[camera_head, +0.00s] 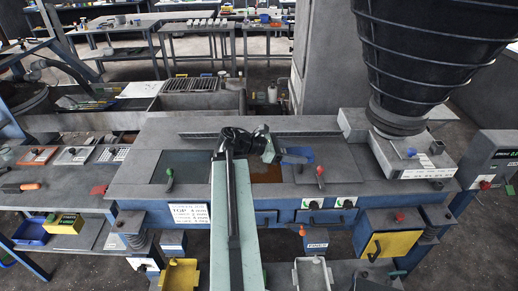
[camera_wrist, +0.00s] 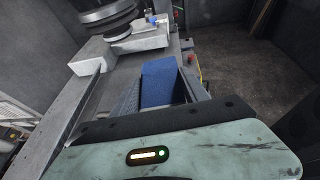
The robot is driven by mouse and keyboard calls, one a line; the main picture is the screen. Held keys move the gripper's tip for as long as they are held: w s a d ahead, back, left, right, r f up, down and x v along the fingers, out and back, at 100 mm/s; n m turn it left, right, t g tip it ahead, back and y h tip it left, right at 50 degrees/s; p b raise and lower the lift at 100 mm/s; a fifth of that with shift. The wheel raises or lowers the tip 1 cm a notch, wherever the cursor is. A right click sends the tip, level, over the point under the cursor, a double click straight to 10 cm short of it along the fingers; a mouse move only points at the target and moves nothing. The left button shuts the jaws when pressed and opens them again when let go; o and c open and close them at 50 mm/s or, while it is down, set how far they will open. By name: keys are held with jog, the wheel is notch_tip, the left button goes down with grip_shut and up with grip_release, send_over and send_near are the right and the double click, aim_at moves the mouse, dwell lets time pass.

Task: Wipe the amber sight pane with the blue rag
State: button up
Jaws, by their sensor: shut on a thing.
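My gripper (camera_head: 275,152) is over the screen's grey top deck, shut on the blue rag (camera_head: 298,155). The rag also shows as a thick blue slab in the wrist view (camera_wrist: 160,82), just ahead of my wrist. The amber sight pane (camera_head: 267,174) is a brown-orange panel in the deck, directly below and in front of the rag in the head view. My arm hides its left part. Whether the rag touches the pane I cannot tell.
A red-topped lever (camera_head: 320,173) stands right of the pane and a green-topped lever (camera_head: 169,175) stands to the left. A dark ribbed hopper (camera_head: 425,50) hangs over the deck's right end. A grey box (camera_head: 418,158) sits beneath it.

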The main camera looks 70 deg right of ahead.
jog(key=w+d+f+n+t+h+b, duration=0.3)
jog(key=w+d+f+n+b, duration=0.1)
jog(key=w+d+f+b, duration=0.3)
jog(key=n+t+h+b, duration=0.3)
jog(key=t, duration=0.1)
send_over(260, 165)
notch_tip(260, 165, down, 3)
jog(key=shift+d+f, duration=0.15)
jog(key=shift+w+n, duration=0.1)
jog(key=shift+n, duration=0.2)
notch_tip(260, 165, down, 5)
jog(key=b, duration=0.4)
jog(key=shift+r+b, duration=0.2)
jog(key=shift+b, duration=0.2)
jog(key=shift+f+b, duration=0.6)
